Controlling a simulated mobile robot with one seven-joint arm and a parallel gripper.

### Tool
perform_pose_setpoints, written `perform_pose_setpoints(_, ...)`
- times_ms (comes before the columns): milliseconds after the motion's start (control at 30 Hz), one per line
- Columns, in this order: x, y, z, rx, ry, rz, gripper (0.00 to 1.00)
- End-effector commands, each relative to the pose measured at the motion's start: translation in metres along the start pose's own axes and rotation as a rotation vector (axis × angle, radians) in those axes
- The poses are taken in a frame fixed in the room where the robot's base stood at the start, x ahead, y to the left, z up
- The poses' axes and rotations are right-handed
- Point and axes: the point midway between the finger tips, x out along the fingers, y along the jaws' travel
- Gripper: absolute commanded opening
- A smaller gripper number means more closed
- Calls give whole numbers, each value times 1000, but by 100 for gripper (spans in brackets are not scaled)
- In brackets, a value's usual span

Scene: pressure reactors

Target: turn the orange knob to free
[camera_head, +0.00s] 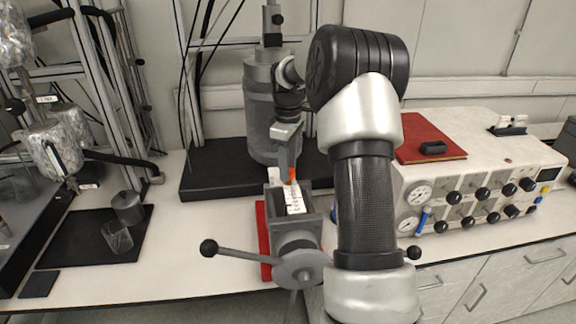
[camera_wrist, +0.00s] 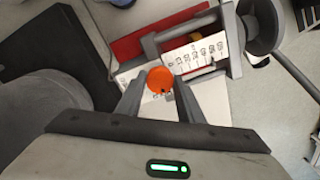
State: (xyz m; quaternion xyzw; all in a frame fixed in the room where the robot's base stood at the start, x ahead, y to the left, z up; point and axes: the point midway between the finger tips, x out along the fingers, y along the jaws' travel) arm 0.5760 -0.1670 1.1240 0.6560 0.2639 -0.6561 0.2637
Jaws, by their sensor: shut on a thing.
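The orange knob (camera_wrist: 161,80) shows in the wrist view as a round disc just beyond the tips of my gripper (camera_wrist: 158,92). It sits beside a white scale plate with black markings (camera_wrist: 195,50). My two fingers lie to its left and right and are shut on it; the exact contact is hard to make out. In the head view, a small part of the orange knob (camera_head: 292,174) shows at the tip of my gripper (camera_head: 288,168), above the grey device with the white scale (camera_head: 295,200). The knob's marked position cannot be read.
The device has a handwheel (camera_head: 300,268) with black-ended spokes at the front and stands on a red base (camera_head: 264,235). A grey reactor vessel (camera_head: 258,105) stands behind. A control panel (camera_head: 480,185) is at right, a glass beaker (camera_head: 117,238) at left.

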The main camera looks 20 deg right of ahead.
Motion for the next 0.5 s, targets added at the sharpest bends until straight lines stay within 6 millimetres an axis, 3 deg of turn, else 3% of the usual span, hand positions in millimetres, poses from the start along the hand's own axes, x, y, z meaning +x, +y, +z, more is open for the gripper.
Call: perform_pose_setpoints(500,-2,-1,-1,413,0,1,12)
